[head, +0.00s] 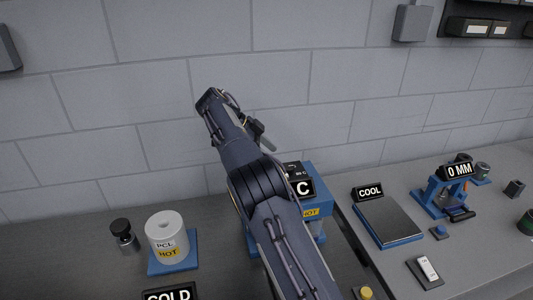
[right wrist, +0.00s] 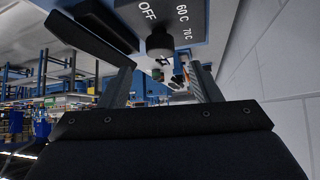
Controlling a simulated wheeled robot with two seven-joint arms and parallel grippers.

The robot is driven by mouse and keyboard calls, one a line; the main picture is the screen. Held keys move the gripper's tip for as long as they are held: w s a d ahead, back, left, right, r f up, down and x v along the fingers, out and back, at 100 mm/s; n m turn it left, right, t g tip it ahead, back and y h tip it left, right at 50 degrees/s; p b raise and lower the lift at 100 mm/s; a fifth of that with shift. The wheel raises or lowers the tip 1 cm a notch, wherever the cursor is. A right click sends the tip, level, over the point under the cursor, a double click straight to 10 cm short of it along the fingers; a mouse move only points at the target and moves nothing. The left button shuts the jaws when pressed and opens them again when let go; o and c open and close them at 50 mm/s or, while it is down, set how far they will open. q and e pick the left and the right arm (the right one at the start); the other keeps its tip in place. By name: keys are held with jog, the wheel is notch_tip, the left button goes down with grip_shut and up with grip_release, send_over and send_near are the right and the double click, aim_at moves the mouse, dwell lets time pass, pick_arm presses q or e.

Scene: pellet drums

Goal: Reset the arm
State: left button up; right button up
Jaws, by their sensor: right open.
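My right arm (head: 262,190) rises from the bottom across the middle of the head view, its far end up against the grey wall. My right gripper (right wrist: 162,74) shows in the right wrist view with its two fingers apart and nothing held between them. A black knob (right wrist: 160,42) on a panel marked OFF, 60 C and 70 C (right wrist: 180,18) lies just beyond the fingertips; I cannot tell whether they touch. In the head view the arm partly hides a blue machine (head: 318,180) with a C sign and a HOT label. My left gripper is not in view.
At right are a plate (head: 388,222) with a COOL sign, a blue gauge stand (head: 440,195) reading 0 MM and a switch (head: 427,268). The wall (head: 90,90) is close behind.

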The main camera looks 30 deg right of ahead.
jog(key=s+d+n+t+y, duration=0.1)
jog(key=s+n+y, duration=0.1)
jog(key=s+n, duration=0.1)
jog(key=s+d+n+t+y, duration=0.1)
jog(key=s+n+y, duration=0.1)
jog(key=s, duration=0.4)
jog(key=s+d+r+n+t+y, duration=0.1)
jog(key=s+n+y, duration=0.2)
jog(key=s+n, duration=0.1)
jog(key=shift+s+d+t, duration=0.2)
jog(key=shift+s+t, duration=0.2)
jog(key=shift+s, duration=0.1)
jog(key=s+a+f+n+t+y, duration=0.3)
jog(key=s+a+n+t+y, duration=0.15)
jog(key=s+a+n, duration=1.1)
jog(key=s+a+f+m+t+b, duration=0.2)
jog(key=s+f+b, duration=0.2)
jog(key=s+f, duration=0.2)
jog(key=shift+f, duration=0.55)
